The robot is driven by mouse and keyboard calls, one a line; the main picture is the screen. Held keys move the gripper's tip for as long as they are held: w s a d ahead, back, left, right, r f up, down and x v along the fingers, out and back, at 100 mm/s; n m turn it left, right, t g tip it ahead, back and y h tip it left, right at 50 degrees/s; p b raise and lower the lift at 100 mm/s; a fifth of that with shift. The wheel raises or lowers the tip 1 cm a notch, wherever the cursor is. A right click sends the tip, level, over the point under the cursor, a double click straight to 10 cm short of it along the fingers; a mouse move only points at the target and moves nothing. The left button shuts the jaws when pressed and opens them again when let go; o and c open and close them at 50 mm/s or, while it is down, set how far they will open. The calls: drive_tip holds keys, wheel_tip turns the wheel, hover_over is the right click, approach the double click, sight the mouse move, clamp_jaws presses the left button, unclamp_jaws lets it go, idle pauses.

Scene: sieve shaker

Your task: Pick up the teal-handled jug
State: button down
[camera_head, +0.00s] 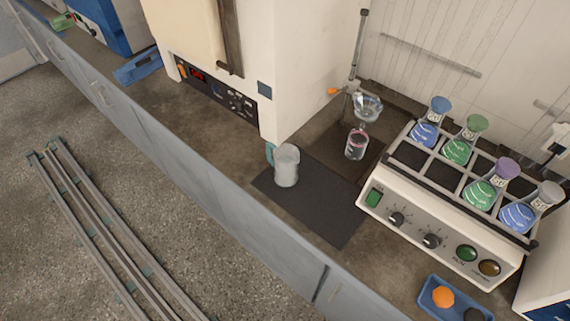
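The jug (287,166) is a pale grey-white cylinder standing upright on a dark mat (324,210) on the counter. Its teal handle (269,153) shows at its left side, partly hidden behind the body. The jug stands just in front of the corner of the large cream cabinet. My gripper is not in this view.
A cabinet (222,98) with a control panel stands behind left. A stand holds a glass funnel (367,107) above a small vessel (356,144). A shaker (440,235) with several flasks is at right. A blue tray (450,300) lies in front. Floor rails (110,235) run at left.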

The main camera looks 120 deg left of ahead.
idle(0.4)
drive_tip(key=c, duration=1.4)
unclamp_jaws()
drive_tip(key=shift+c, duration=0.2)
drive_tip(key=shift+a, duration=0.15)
